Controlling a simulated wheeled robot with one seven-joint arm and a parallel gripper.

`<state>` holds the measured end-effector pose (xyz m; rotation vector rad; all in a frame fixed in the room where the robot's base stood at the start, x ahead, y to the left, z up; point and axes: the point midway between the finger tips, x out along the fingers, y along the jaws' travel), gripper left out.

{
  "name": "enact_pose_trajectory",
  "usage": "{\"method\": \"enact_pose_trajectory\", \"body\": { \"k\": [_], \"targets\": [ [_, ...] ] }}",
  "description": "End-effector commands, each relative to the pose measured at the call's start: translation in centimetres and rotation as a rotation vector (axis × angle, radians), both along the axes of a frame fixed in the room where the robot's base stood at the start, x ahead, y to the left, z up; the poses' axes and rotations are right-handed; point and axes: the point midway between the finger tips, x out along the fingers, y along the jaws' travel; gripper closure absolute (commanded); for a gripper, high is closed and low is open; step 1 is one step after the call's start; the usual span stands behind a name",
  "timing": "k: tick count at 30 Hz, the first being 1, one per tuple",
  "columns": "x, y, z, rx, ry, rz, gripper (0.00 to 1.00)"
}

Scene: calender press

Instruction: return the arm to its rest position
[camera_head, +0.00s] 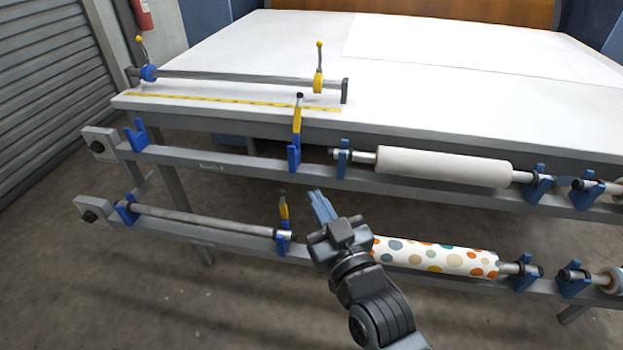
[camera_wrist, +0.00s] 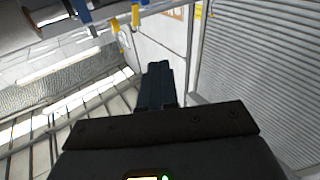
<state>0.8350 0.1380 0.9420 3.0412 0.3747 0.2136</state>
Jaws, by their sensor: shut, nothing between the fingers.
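My arm reaches in from the bottom right of the head view, and my gripper (camera_head: 321,205) points up and to the left. Its blue fingers are together and hold nothing. They appear in front of the gap between the upper and lower rails. In the wrist view, the closed fingers (camera_wrist: 157,84) point away from the camera, with the shutter wall beyond them to the right. Part of the lower rail and the left end of the dotted roll (camera_head: 435,258) are hidden behind my gripper.
A white roll (camera_head: 445,167) lies in blue brackets on the upper rail. A bare bar (camera_head: 205,221) rests on the lower rail at left. A white table (camera_head: 250,55) carries a clamp bar (camera_head: 235,82) with yellow levers. Open floor (camera_head: 180,300) lies at lower left.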

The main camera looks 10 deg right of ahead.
Motion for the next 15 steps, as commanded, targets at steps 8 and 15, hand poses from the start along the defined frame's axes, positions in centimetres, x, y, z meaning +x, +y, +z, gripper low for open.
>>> {"method": "enact_pose_trajectory", "body": {
  "k": [8,15],
  "targets": [
    [-1.8,-0.9,-1.1,0.002,0.020,-0.011,1.00],
    [-10.6,-4.9,-4.8,0.016,0.103,-0.065,1.00]
  ]
}}
